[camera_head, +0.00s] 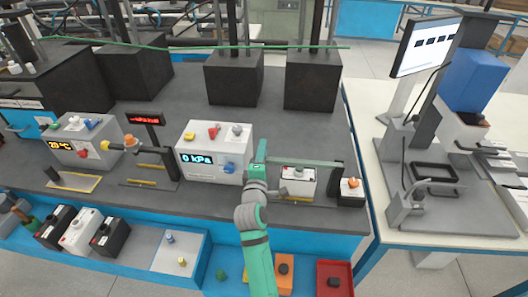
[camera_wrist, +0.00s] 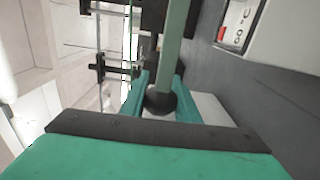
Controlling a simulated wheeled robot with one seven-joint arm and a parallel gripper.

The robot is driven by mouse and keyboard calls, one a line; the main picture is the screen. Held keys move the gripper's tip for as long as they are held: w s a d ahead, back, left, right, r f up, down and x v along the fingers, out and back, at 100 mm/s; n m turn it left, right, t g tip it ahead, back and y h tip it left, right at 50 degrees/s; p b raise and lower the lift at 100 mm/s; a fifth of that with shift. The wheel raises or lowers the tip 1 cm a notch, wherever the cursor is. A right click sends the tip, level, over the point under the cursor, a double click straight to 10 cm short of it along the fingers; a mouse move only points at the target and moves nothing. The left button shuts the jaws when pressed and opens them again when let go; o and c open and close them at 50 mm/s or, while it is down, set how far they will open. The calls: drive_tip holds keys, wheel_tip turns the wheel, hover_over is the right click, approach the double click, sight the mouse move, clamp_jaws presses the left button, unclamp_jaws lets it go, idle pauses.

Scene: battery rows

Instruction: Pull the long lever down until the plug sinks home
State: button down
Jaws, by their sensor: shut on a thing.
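The long lever (camera_head: 305,163) is a pale green bar, close to level in the head view. It runs from a dark post (camera_head: 336,178) on the right to my gripper (camera_head: 259,160) on the left. In the wrist view the lever (camera_wrist: 172,45) comes down to a dark round knob (camera_wrist: 160,101) at its end. My gripper (camera_wrist: 158,95) is shut on this knob end, one teal finger on each side. A white battery-like block (camera_head: 299,188) stands under the lever. A small grey part, perhaps the plug (camera_head: 298,172), shows above it; how deep it sits I cannot tell.
A white box reading 0 kPa (camera_head: 213,152) stands close left of my gripper. A small box with an orange knob (camera_head: 350,192) stands right of the post. Black blocks (camera_head: 312,80) stand behind, with clear grey bench between. Trays (camera_head: 335,266) lie in front.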

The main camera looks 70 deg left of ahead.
drive_tip(key=c, duration=1.4)
unclamp_jaws()
drive_tip(key=shift+s+f, duration=0.1)
drive_tip(key=shift+f, duration=0.3)
drive_tip(key=shift+o, duration=0.2)
drive_tip(key=shift+r, duration=0.1)
drive_tip(key=shift+d, duration=0.1)
drive_tip(key=v, duration=1)
drive_tip(key=shift+d, duration=0.25)
